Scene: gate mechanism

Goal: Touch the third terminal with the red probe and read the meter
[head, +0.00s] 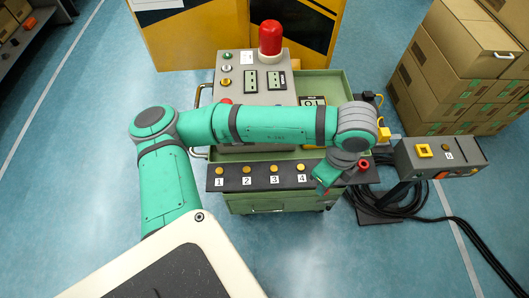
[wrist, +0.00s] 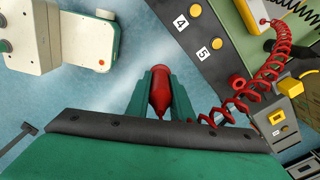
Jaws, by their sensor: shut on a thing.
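My gripper (wrist: 160,78) is shut on the red probe (wrist: 160,92), which sits between the two green fingers in the wrist view. In the head view my gripper (head: 321,187) is low at the right end of the dark terminal strip, over its front edge. The third terminal (head: 274,169) is a small yellow-orange knob above the label 3. The probe is apart from it, to its right. In the wrist view only the labels 4 and 5 show, beside their knobs. A yellow-edged device (head: 312,101), possibly the meter, is partly behind my arm; I cannot read it.
A coiled red cable (wrist: 262,80) runs beside the strip. A grey box (head: 440,156) with a yellow square stands at the right, with black cables (head: 400,207) on the floor. A red dome (head: 270,38) tops the panel. Cardboard boxes (head: 460,75) stand far right.

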